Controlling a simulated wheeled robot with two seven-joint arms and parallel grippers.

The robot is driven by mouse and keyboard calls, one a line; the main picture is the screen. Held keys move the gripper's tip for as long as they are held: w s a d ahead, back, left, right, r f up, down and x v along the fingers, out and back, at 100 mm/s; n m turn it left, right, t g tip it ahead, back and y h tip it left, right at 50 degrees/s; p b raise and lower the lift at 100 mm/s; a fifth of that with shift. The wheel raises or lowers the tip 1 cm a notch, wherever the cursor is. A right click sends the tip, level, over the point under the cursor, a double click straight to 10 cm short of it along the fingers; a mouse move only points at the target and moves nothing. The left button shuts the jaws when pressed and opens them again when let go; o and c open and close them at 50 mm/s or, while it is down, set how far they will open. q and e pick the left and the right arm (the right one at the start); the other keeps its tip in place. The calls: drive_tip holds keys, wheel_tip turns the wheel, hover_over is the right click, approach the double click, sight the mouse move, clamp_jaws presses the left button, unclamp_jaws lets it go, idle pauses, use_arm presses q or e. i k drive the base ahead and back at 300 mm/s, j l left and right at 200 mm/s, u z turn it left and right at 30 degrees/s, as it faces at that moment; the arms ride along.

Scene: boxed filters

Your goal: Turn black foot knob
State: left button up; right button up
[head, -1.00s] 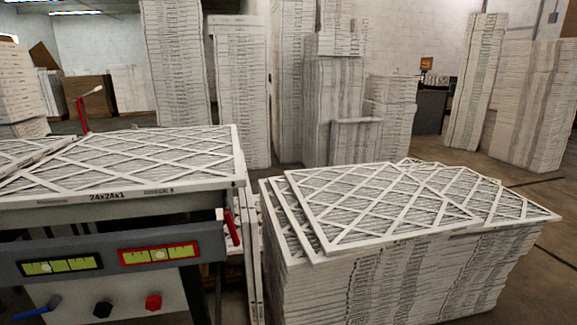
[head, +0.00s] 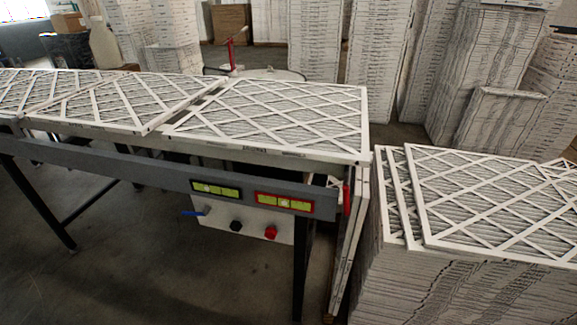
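The black knob (head: 236,226) is a small dark knob on the front of a pale box (head: 215,238) under the table's front rail. A red knob (head: 271,232) is just to its right, and a blue lever handle (head: 195,212) is to its left. Two green-yellow gauge panels sit on the rail above, one black-framed (head: 216,190) and one red-framed (head: 285,203). Neither of my grippers shows in the head view, and nothing touches the black knob.
The table (head: 150,160) carries several flat filters (head: 275,115). A stack of filters (head: 460,285) stands close on the right, with a red handle (head: 347,199) at the table's corner. Open floor (head: 150,270) lies in front of the table, around its dark legs.

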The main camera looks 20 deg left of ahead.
sight(236, 225)
drive_tip(key=u, duration=1.1)
